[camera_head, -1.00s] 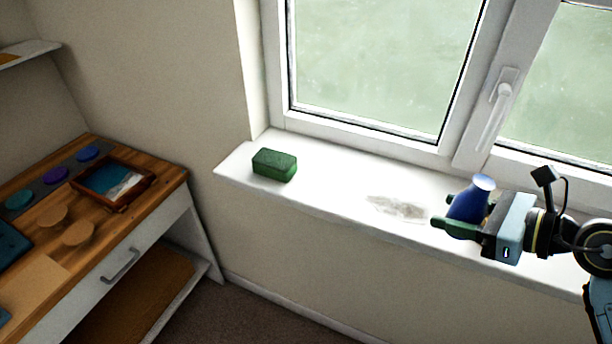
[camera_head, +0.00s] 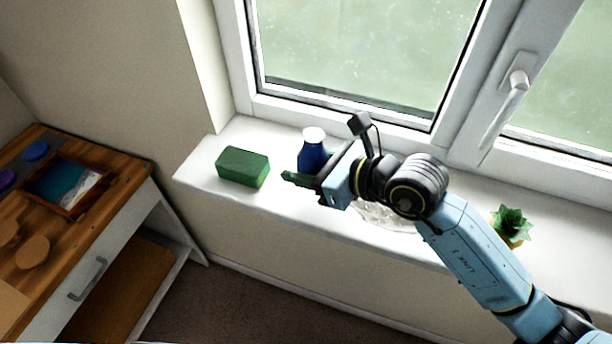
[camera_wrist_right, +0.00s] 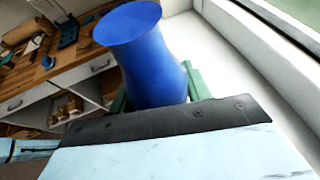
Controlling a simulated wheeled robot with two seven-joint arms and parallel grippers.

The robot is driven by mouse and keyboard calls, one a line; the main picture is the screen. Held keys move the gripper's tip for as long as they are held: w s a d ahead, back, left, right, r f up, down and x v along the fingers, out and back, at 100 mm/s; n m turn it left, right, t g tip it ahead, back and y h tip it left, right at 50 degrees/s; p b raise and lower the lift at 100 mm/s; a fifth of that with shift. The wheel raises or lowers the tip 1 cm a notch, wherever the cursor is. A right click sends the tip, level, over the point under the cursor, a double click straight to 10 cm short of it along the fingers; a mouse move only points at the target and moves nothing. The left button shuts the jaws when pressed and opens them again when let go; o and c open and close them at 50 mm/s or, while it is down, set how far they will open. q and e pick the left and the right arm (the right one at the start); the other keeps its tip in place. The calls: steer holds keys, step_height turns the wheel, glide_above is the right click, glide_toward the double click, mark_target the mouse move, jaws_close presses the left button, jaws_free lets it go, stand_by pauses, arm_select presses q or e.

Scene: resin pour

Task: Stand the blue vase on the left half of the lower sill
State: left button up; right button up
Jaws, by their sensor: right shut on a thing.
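The blue vase (camera_head: 313,156), with a white-looking top, is upright over the left part of the white lower sill (camera_head: 283,199), just right of a green block. In the right wrist view the vase (camera_wrist_right: 152,62) stands between green fingers. My right gripper (camera_head: 303,180) is shut on the vase from the right. The vase's foot is hidden behind a finger, so I cannot tell whether it touches the sill. My left gripper is not in view.
The green block (camera_head: 243,167) sits on the sill close to the vase's left. A small green plant (camera_head: 511,224) stands farther right. The window frame (camera_head: 374,115) rises behind; a wooden desk (camera_head: 115,165) stands left.

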mark_target(307, 191)
step_height(307, 191, down, 3)
steer(key=shift+w+f, duration=0.1)
steer(key=shift+f, duration=0.55)
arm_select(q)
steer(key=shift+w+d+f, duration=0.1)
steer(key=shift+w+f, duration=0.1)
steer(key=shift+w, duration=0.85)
arm_select(e)
steer(key=shift+f+b, duration=0.2)
steer(key=shift+b, duration=0.15)
steer(key=o, duration=1.1)
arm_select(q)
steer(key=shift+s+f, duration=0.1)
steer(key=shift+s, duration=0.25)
